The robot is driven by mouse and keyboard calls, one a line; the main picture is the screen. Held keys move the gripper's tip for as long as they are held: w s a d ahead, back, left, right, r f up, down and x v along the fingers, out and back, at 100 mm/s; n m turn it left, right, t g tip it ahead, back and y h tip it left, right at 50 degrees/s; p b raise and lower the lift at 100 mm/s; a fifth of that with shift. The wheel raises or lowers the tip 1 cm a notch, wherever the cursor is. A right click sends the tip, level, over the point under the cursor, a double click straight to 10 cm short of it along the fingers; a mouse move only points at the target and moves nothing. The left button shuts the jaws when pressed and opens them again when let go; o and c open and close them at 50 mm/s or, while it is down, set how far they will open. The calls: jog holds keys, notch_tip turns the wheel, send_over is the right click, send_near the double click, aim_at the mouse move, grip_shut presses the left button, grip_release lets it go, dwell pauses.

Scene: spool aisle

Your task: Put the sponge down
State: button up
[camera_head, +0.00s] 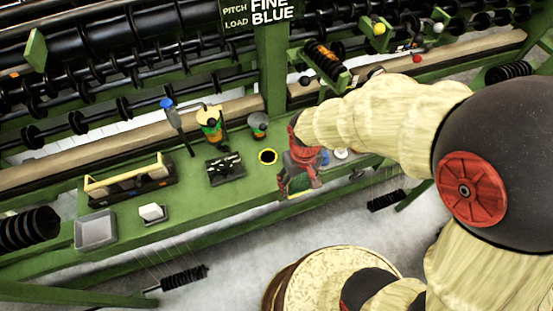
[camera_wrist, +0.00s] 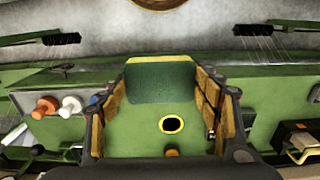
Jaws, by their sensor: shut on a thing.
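My gripper (camera_head: 300,172) is over the right part of the green bench (camera_head: 240,195), pointing down. It is shut on the sponge (camera_wrist: 160,82), a green block with a thin yellow edge, gripped between the two fingers (camera_wrist: 160,105) in the wrist view. In the head view the sponge (camera_head: 298,184) shows as a small green and yellow patch under the red gripper, partly hidden by it. I cannot tell whether its lower side touches the bench.
A yellow-rimmed black hole (camera_head: 268,156) is left of my gripper. Further left are a dark tray (camera_head: 226,168), a tool caddy (camera_head: 130,183), a white block (camera_head: 152,212) and a grey tray (camera_head: 95,230). Small knobs (camera_wrist: 70,104) stand on the other side. Bare bench lies around the hole.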

jog(key=b, duration=0.3)
send_near(277, 171)
jog(key=s+d+r, duration=0.2)
jog(key=s, duration=0.2)
jog(key=w+f, duration=0.1)
jog(key=f, duration=0.1)
jog(key=w+a+f+b, duration=0.1)
jog(key=w+f, duration=0.1)
jog(key=shift+a+f, duration=0.15)
jog(key=shift+a, duration=0.05)
jog(key=shift+w+a+f+b, duration=0.1)
jog(key=shift+w+f+b, duration=0.15)
jog(key=shift+f+b, duration=0.1)
jog(key=shift+w+a+f+b, duration=0.15)
jog(key=shift+f+b, duration=0.7)
jog(key=shift+f, duration=0.85)
jog(key=shift+f, duration=0.15)
jog(key=o, duration=1)
jog(key=shift+o, duration=0.6)
